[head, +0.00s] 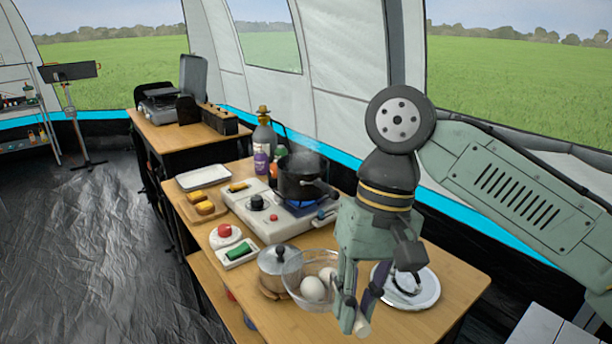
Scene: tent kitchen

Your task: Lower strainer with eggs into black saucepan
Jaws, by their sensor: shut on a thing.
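The strainer (291,284) is a see-through bowl shape with white eggs (313,288) in it, at the front of the table. My gripper (358,312) points down just right of the strainer and is shut on its pale handle (362,328). My fingers hide most of the handle, and I cannot tell whether the strainer touches the table. The black saucepan (300,184) stands on the lit portable stove (265,217), further back, with steam above it. Its inside is mostly hidden.
A lidded steel pot (272,262) stands close left of the strainer. A red-topped timer (225,235), a dish with a green sponge (238,253) and bottles (263,140) surround the stove. The table's right end is clear.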

